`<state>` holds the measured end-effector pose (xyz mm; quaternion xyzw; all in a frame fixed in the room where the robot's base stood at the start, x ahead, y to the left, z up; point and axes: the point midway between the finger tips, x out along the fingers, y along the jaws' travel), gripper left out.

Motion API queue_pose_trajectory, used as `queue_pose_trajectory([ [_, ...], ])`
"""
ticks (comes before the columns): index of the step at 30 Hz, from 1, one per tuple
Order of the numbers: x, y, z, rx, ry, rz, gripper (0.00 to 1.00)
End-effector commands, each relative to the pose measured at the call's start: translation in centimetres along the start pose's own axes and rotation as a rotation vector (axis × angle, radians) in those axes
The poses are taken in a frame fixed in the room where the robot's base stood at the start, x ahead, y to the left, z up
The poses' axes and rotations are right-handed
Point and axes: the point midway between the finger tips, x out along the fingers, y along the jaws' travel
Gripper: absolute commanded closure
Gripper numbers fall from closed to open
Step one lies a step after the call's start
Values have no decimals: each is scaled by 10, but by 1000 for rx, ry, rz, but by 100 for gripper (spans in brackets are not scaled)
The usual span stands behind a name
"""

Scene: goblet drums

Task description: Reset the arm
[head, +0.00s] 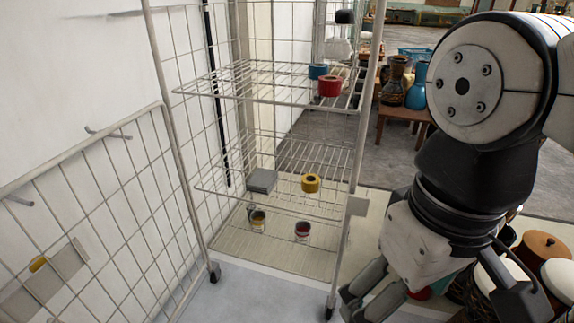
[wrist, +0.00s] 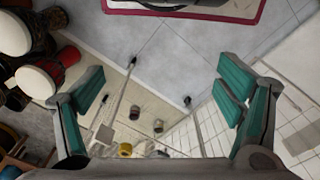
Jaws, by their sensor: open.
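My arm is bent on the right side of the head view, with its wrist pointing down. My gripper (head: 366,293) hangs in front of the lower right of a wire rack (head: 335,262). In the wrist view my gripper (wrist: 160,95) has its teal-padded fingers spread wide, with nothing between them. Beyond the fingers, the wrist view shows tiled floor and the rack's lower part. The head view shows the fingers only partly, near the bottom edge.
The rack holds a red roll (head: 330,87), a blue roll (head: 317,71), a yellow roll (head: 311,183), a grey box (head: 262,181) and small jars. Drums (wrist: 38,82) stand close by the gripper's side. A wire grid panel (head: 110,190) stands left; grey floor is clear in front.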

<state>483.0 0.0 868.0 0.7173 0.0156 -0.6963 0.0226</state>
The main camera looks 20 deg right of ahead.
Motion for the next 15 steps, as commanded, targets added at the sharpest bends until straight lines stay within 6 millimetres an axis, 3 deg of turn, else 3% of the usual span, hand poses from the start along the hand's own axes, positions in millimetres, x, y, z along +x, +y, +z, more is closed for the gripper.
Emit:
queue_pose_trajectory([
  [4,4,-3,12,57,-2,-15,14],
  [15,4,-3,13,59,-3,-16,14],
])
